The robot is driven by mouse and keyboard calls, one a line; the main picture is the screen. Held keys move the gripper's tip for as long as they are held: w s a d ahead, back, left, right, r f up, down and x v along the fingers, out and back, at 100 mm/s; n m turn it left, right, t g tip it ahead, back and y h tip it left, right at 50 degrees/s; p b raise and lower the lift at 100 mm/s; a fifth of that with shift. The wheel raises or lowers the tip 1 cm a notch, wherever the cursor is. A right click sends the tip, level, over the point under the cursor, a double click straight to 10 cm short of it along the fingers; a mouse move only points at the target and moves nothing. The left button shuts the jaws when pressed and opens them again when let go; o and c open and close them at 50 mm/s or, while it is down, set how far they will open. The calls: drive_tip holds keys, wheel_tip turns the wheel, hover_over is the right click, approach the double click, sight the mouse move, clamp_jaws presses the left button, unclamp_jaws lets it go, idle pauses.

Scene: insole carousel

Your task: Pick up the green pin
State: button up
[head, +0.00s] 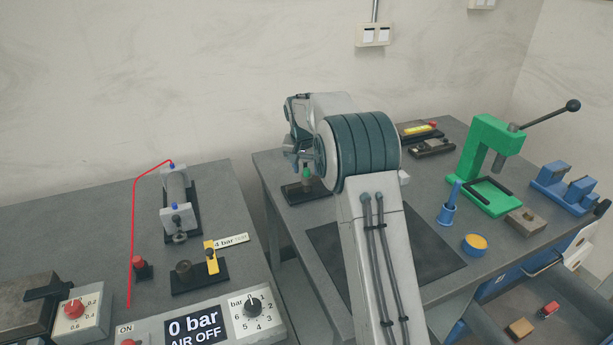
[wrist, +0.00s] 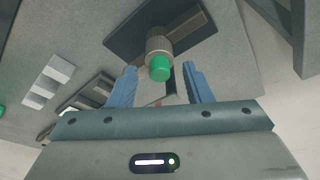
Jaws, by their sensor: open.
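The green pin (wrist: 160,70) shows its green end in the wrist view, in front of a grey metal cylinder (wrist: 158,45) on a dark base plate (wrist: 192,22). In the head view a small green part (head: 306,174) shows above the dark base (head: 300,194) at the left end of the right-hand bench. My gripper (wrist: 159,82) is open, with one blue finger on each side of the pin in the wrist view. It appears apart from the pin on both sides. In the head view my gripper (head: 293,158) is close by the pin, and my arm partly covers that area.
A green press (head: 488,190) with a long lever stands at the right. A blue holder (head: 447,208), a yellow-topped cup (head: 475,243) and a metal block (head: 526,221) are near it. A dark mat (head: 435,255) lies behind my arm. The left bench carries a pneumatic cylinder (head: 175,195).

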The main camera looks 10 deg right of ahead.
drive_tip(key=shift+f, duration=0.1)
clamp_jaws()
